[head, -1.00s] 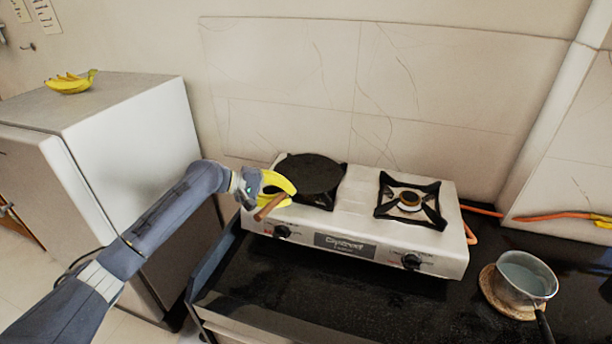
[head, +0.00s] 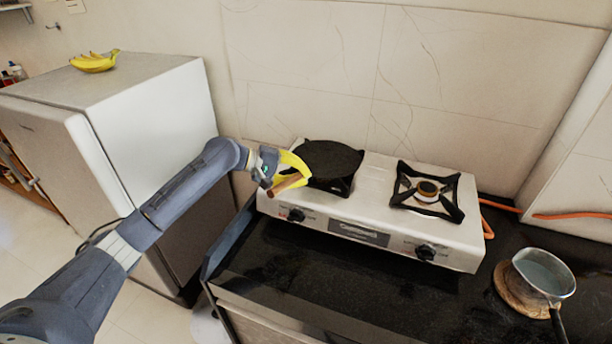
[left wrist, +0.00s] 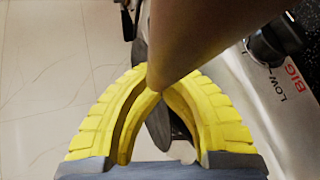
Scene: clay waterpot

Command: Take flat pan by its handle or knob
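The flat pan (head: 332,158) is dark and round and lies on the stove's left burner. Its brown wooden handle (head: 286,184) points toward the front left. My left gripper (head: 297,172), with yellow fingers, is at the handle. In the left wrist view the handle (left wrist: 205,38) runs in from the top to the closed-in ends of the yellow fingers (left wrist: 152,84), which bow around it. The handle hides part of the fingertips. The pan's disc is not recognisable in that view. My right gripper is out of view.
The white stove (head: 375,222) has an empty right burner (head: 427,190). A saucepan (head: 540,275) stands on a round mat (head: 513,293) at the right. Bananas (head: 95,62) lie on the fridge (head: 150,75) at the left. The black counter (head: 330,285) in front is clear.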

